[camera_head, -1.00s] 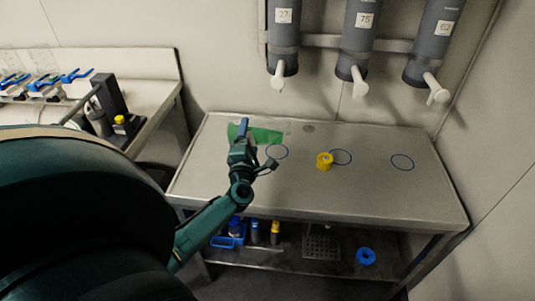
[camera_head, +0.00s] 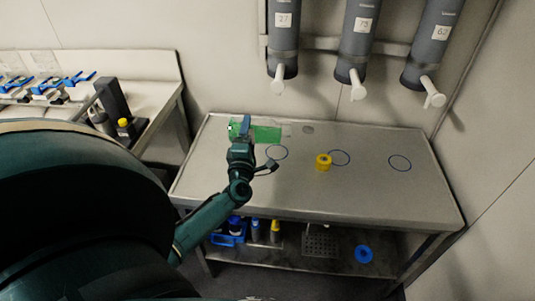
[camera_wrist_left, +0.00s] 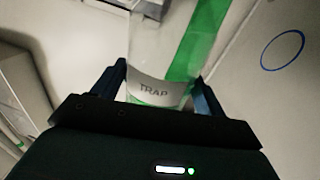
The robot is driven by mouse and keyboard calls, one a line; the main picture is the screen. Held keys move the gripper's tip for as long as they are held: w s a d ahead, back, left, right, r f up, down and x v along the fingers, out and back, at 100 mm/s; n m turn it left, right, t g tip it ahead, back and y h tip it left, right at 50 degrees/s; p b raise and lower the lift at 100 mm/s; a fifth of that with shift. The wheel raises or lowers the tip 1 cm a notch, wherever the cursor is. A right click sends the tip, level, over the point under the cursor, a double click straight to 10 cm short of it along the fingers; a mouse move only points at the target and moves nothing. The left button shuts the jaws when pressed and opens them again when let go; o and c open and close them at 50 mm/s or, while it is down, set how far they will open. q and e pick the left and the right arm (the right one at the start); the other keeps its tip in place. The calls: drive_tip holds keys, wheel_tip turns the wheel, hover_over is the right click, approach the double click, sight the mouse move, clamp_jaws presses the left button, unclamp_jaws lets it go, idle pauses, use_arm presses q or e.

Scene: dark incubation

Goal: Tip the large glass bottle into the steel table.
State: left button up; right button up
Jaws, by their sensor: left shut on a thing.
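The large glass bottle (camera_head: 268,134) is clear, with green in it, and lies roughly on its side over the back left of the steel table (camera_head: 330,194). My left gripper (camera_head: 245,126) is shut around it, with green showing on both sides of the fingers. In the left wrist view the bottle (camera_wrist_left: 170,60) sits between my two fingers (camera_wrist_left: 161,88), with a white label reading "TRAP". I cannot tell whether the bottle touches the tabletop. My right gripper is not in view.
A yellow ring-like object (camera_head: 323,162) stands mid-table, near blue circles marked on the top. Grey cylinders with white spouts (camera_head: 357,50) hang above. A lower shelf holds a blue ring (camera_head: 364,254) and a rack (camera_head: 320,242). The table's right half is mostly clear.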

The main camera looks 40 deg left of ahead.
sight(253, 123)
use_arm(q)
drive_tip(key=shift+r, duration=0.15)
idle(0.3)
drive_tip(key=shift+r+m+p, duration=0.55)
drive_tip(key=shift+m+p, duration=0.05)
drive_tip(key=shift+r, duration=0.15)
drive_tip(key=shift+w+r+m, duration=0.1)
drive_tip(key=shift+r+m, duration=0.1)
drive_tip(key=shift+m, duration=0.3)
drive_tip(key=shift+w+d+r+m+t+h, duration=0.1)
drive_tip(key=shift+d+r+m+t+h, duration=0.1)
drive_tip(key=shift+r+m, duration=0.3)
drive_tip(key=shift+d+r+m+t+h, duration=0.1)
drive_tip(key=shift+r+m+h, duration=0.1)
drive_tip(key=shift+r+m, duration=0.3)
drive_tip(key=shift+f, duration=0.1)
drive_tip(key=shift+w+d+r+m, duration=0.1)
drive_tip(key=shift+d+r+m, duration=0.05)
drive_tip(key=shift+r+m, duration=0.35)
drive_tip(key=shift+w+d+r+m, duration=0.15)
drive_tip(key=shift+r+m, duration=0.15)
drive_tip(key=shift+m, duration=0.3)
